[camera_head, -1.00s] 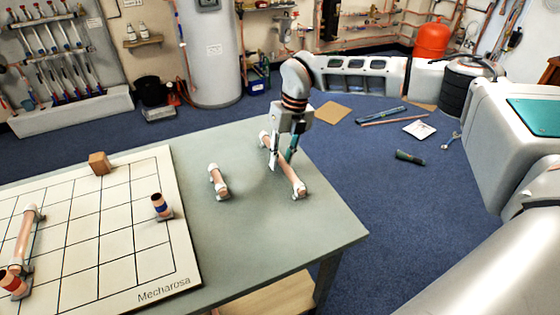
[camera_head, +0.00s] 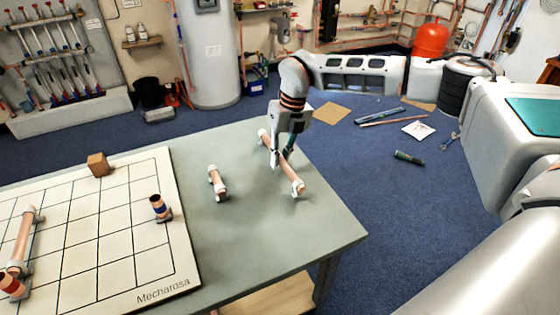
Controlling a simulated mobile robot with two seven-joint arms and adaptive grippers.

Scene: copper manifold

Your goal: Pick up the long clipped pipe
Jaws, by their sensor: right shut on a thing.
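The long clipped pipe (camera_head: 291,173) is copper with a pale clip at each end. It lies at a slant on the right part of the grey-green table (camera_head: 240,238). My right gripper (camera_head: 281,160) points down over the pipe's middle and is shut on it. Whether the pipe is clear of the table top is hard to tell. My left gripper is not in view.
A short clipped pipe (camera_head: 217,183) lies left of the long one. A white gridded board (camera_head: 120,250) marked Mechanosa-like lettering fills the table's left, with a wooden block (camera_head: 97,163), a banded copper piece (camera_head: 160,207) and another clipped pipe (camera_head: 25,238).

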